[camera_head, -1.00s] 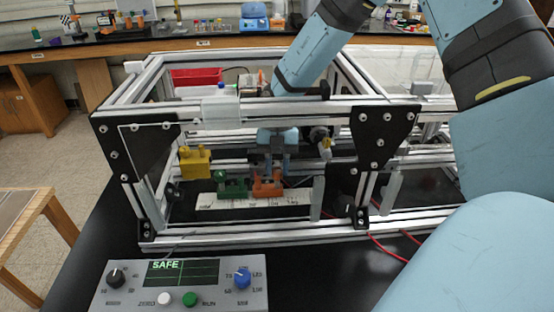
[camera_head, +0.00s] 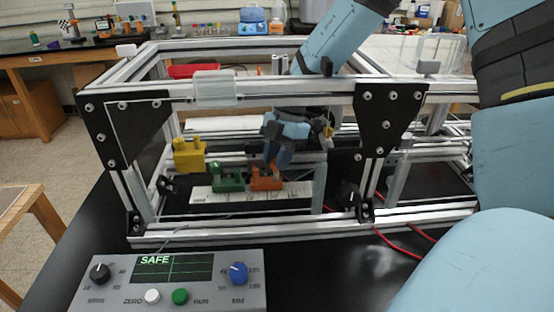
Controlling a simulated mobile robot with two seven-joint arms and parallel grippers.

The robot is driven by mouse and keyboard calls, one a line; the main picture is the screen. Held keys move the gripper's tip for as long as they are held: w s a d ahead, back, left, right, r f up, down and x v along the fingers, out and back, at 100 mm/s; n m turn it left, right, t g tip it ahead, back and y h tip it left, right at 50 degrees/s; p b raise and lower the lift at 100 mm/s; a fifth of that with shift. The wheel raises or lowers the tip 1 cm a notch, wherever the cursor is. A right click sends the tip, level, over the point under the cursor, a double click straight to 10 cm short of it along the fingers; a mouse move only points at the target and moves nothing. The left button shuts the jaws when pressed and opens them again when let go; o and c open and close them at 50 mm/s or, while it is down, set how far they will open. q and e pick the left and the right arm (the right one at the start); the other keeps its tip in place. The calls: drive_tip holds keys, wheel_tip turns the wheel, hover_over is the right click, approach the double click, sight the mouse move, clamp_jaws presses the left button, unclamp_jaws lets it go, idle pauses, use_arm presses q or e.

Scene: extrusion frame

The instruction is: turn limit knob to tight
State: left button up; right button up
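A grey control box (camera_head: 215,297) stands at the front left. It has a black knob (camera_head: 99,273) at its left and a blue knob (camera_head: 238,273) at its right, each ringed by small marks. Their labels are too small to read, so I cannot tell which is the limit knob. My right gripper (camera_head: 277,170) reaches down inside the frame, by the orange block (camera_head: 266,184), well behind both knobs. Whether its fingers touch or grip the block is unclear. My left gripper is not in view.
The box's screen (camera_head: 168,268) reads SAFE, above a white button (camera_head: 152,296) and a green button (camera_head: 180,297). The metal frame (camera_head: 290,226) stands behind the box. A green block (camera_head: 228,178) and a yellow block (camera_head: 189,155) are inside it. Red cables (camera_head: 405,243) lie at right.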

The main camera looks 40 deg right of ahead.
drive_tip(key=shift+w+r, duration=0.1)
idle(0.3)
drive_tip(key=o, duration=0.9)
drive_tip(key=v, duration=0.7)
drive_tip(key=p+v, duration=0.1)
drive_tip(key=v, duration=0.5)
drive_tip(key=shift+s+d+r, duration=0.1)
drive_tip(key=shift+s+r, duration=0.1)
drive_tip(key=shift+r, duration=0.15)
